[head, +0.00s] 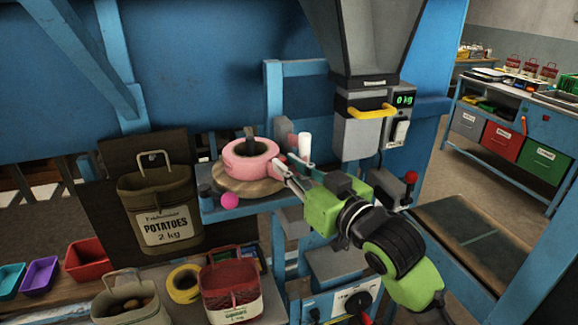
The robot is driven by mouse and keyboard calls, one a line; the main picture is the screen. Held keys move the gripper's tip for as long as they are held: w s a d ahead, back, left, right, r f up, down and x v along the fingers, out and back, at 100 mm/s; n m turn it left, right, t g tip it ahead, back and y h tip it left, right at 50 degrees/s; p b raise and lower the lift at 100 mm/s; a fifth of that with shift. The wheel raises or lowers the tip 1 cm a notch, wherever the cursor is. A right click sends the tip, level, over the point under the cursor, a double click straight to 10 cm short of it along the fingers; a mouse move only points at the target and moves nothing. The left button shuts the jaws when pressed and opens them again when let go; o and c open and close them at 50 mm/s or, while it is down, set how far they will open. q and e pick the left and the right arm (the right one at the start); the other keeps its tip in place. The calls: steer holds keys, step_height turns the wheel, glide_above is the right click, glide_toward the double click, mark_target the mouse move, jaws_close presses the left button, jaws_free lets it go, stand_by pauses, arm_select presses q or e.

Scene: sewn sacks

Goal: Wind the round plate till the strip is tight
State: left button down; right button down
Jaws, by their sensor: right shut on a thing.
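The round plate (232,185) is a flat wooden disc on a blue ledge. A thick pink roll of strip (238,168) lies on it around a dark upright core. A pink piece also shows behind the roll's right side (281,130), but I cannot tell whether the strip is tight or slack. My right gripper (281,172) reaches in from the right, at the right edge of the plate and close against the roll. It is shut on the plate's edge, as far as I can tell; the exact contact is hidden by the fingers. My left gripper is not in view.
A white upright handle (304,145) stands just behind my right gripper. A pink ball (229,201) sits at the ledge's front. The grey hopper (365,40) and scale box (362,135) are above right. A potato sack (162,215) hangs left; bins and sacks fill the shelf below.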

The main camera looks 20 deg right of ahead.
steer(key=shift+f, duration=0.1)
steer(key=shift+w+d+f+n+y, duration=0.1)
steer(key=shift+w+d+n+y, duration=0.2)
steer(key=shift+n+y, duration=0.25)
steer(key=shift+w+d+n+g+y, duration=0.15)
steer(key=shift+d+n+g+y, duration=0.2)
steer(key=shift+y, duration=0.3)
steer(key=shift+a, duration=0.15)
steer(key=c, duration=1.9)
jaws_free()
steer(key=shift+a, duration=0.1)
steer(key=shift+r, duration=0.2)
